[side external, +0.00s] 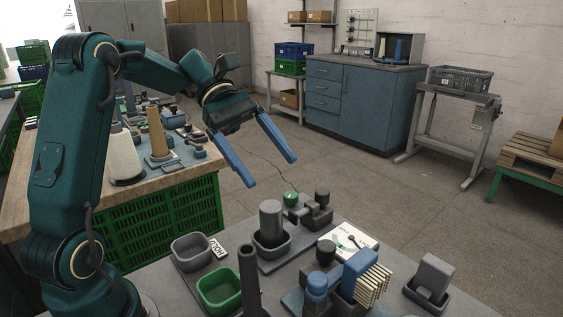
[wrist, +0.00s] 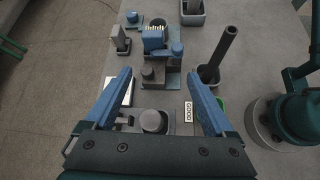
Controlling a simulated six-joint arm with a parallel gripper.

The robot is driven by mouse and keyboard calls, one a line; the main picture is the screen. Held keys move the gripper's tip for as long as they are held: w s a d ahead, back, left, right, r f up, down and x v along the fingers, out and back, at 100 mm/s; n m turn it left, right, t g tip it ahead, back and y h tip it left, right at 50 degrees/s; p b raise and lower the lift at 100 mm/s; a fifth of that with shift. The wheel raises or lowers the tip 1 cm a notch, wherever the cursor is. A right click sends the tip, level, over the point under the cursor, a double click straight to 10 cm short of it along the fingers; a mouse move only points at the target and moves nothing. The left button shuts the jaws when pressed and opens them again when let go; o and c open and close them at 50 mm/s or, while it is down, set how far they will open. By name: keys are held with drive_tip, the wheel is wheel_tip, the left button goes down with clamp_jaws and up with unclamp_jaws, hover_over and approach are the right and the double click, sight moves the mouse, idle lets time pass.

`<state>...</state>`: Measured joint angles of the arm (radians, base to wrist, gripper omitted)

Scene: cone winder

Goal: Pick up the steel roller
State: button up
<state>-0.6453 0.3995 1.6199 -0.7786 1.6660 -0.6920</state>
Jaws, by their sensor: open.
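The steel roller (side external: 270,220) appears to be the plain grey cylinder standing upright in a dark square holder (side external: 272,246) on the grey table. In the wrist view its round grey top (wrist: 153,121) shows low in the picture, between the finger bases. My gripper (side external: 271,172) is open and empty, above the roller and clear of it, with its blue fingers spread. In the wrist view both fingers (wrist: 159,75) are apart with nothing between their tips. The roller's lower end is hidden by the holder.
A tall dark tube (side external: 248,280) stands upright near the green tray (side external: 219,288). A grey tray (side external: 191,251), a GOOD label (side external: 217,248), a white gauge card (side external: 350,240), a clamp-like fixture (side external: 318,210) and blue blocks (side external: 360,267) crowd around. Bare tabletop shows at the near right.

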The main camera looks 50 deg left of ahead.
drive_tip(key=w+a+n+t+h, duration=0.2)
drive_tip(key=a+n, duration=0.1)
drive_tip(key=a, duration=0.1)
approach(280, 221)
drive_tip(key=shift+n+h, duration=0.4)
drive_tip(key=x, duration=0.5)
drive_tip(key=shift+w, duration=0.15)
drive_tip(key=shift+d+f, duration=0.1)
drive_tip(key=shift+f, duration=0.25)
drive_tip(key=shift+w+d+f, duration=0.1)
drive_tip(key=shift+d+f, duration=0.1)
drive_tip(key=shift+d, duration=0.1)
drive_tip(key=shift+x, duration=2.1)
clamp_jaws()
